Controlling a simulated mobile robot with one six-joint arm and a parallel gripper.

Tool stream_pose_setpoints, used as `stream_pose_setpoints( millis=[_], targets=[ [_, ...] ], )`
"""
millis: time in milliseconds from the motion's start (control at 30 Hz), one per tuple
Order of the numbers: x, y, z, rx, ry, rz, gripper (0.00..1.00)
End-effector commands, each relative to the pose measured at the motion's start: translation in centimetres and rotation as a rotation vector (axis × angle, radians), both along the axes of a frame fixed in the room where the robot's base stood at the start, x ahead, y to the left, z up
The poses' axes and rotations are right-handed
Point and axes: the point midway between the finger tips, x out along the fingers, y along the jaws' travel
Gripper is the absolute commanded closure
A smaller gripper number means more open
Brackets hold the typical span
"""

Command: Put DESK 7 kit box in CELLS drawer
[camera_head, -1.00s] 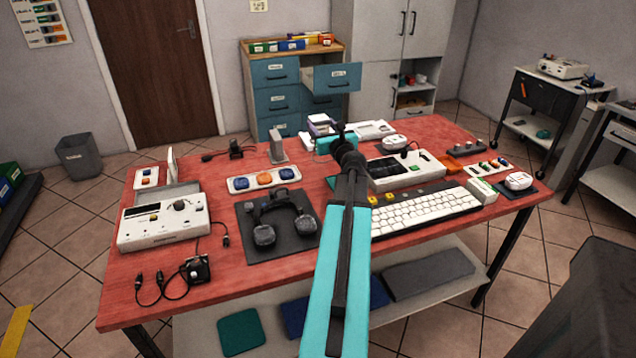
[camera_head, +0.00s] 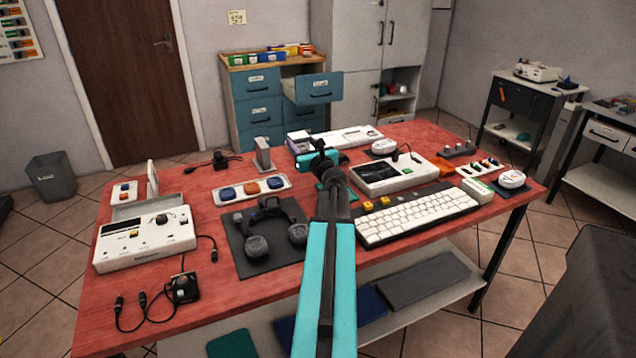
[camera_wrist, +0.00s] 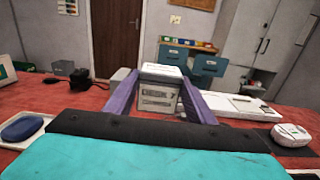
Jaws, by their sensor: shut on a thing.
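The DESK 7 kit box (camera_wrist: 158,98) is a small pale box with a grey printed front label, upright between the purple fingers of my gripper (camera_wrist: 160,103) in the wrist view. The gripper is shut on it. In the head view my gripper (camera_head: 300,141) is over the back of the red desk, and my own arm and wrist hide most of the box. Beyond the desk, a teal drawer (camera_head: 318,90) at the cabinet's upper right stands pulled out. It also shows in the wrist view (camera_wrist: 209,64). Its label is too small to read.
The teal cabinet (camera_head: 259,113) has shut drawers and coloured bins (camera_head: 270,53) on top. The red desk (camera_head: 215,288) lies between me and it, crowded with a keyboard (camera_head: 420,214), a headset (camera_head: 268,234) and devices. A dark grey object (camera_head: 600,300) stands at the right front.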

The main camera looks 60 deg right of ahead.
Motion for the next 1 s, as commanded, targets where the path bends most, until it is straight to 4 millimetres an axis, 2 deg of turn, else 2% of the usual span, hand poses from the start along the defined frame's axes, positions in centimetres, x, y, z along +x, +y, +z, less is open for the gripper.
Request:
stream_pose_setpoints(
  millis=[433, 867, 1000],
  targets=[
    [0.3, 0.3, -5.6, 0.002, 0.0, 0.005, 0.75],
    [0.4, 0.3, -6.1, 0.0, 0.0, 0.006, 0.75],
    [0.4, 0.3, -7.1, 0.001, -0.001, 0.006, 0.75]
  ],
)
